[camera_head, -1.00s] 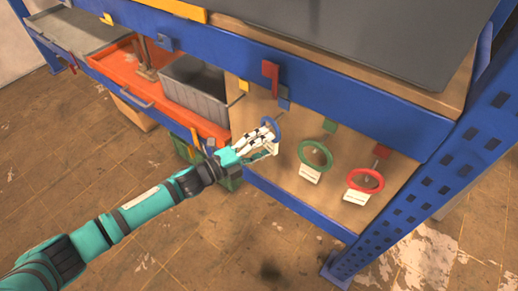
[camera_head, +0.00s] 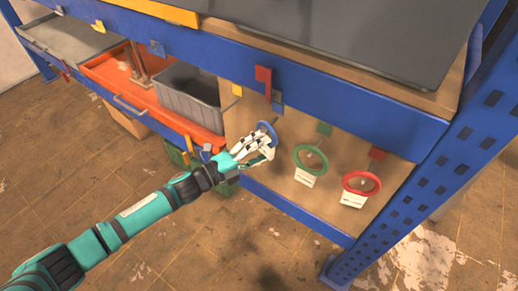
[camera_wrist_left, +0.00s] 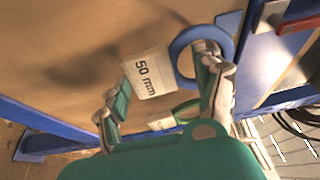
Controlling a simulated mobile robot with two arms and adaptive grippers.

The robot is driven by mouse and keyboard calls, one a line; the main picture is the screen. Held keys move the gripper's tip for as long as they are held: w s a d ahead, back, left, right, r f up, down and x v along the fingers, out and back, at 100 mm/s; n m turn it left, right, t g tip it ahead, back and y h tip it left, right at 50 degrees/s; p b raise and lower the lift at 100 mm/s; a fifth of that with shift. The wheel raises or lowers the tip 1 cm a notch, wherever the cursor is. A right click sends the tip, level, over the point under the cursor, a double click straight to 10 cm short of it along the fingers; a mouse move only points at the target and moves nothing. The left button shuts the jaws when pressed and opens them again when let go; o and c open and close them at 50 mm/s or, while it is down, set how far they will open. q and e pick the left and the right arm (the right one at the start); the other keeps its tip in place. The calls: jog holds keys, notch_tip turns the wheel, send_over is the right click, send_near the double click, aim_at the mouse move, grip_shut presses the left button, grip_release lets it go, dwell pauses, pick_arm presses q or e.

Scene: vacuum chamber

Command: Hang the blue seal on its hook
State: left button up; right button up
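The blue seal (camera_head: 268,132) is a ring with a white tag. It is at the wooden back panel, just below the blue square hook plate (camera_head: 277,106). My fingers cover part of it, and I cannot tell whether it rests on its hook. My left gripper (camera_head: 258,147) is right at the seal. In the left wrist view its fingers (camera_wrist_left: 160,95) are spread wide, with the tag marked "50 mm" (camera_wrist_left: 148,75) between them. One finger overlaps the blue ring (camera_wrist_left: 176,60). My right gripper is not in view.
A green ring (camera_head: 297,158) and a red ring (camera_head: 346,182) with white tags hang to the right on the panel. An orange tray (camera_head: 110,80) and a grey bin (camera_head: 195,98) stand to the left. Blue shelf beams run above and below the panel.

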pick_arm(q)
jog(key=o, duration=0.3)
jog(key=shift+a, duration=0.1)
